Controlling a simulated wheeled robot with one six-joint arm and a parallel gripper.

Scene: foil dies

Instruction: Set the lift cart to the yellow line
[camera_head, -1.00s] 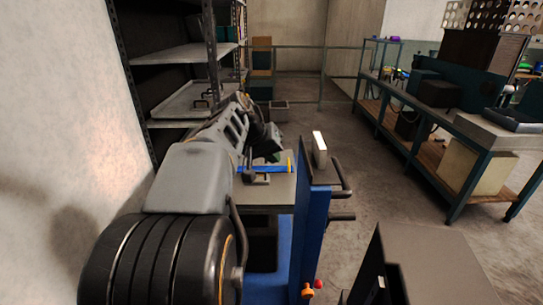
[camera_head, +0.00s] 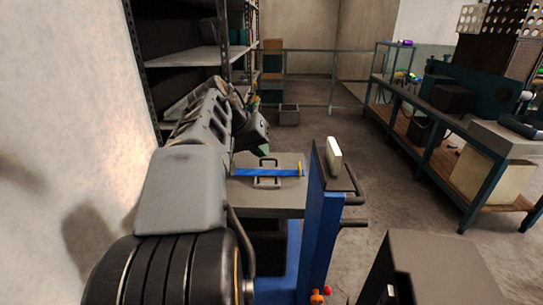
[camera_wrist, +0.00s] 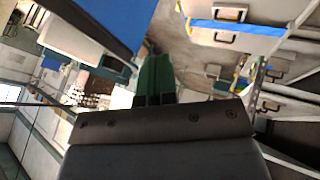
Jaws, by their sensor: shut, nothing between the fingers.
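The lift cart has a blue mast (camera_head: 323,235) and a grey platform (camera_head: 285,208), right of my arm in the head view. The blue strip also shows at the top right of the wrist view (camera_wrist: 240,28). My gripper (camera_head: 263,151) has green fingers, shut and empty, above the platform's far left edge. In the wrist view the fingers (camera_wrist: 155,78) are together. My arm hides the platform's left side.
A metal shelf rack (camera_head: 190,56) stands at the left against a white wall. A long workbench (camera_head: 420,125) with machines runs along the right. A grey box-like cabinet (camera_head: 425,265) stands at the front right. Open concrete floor lies between cart and bench.

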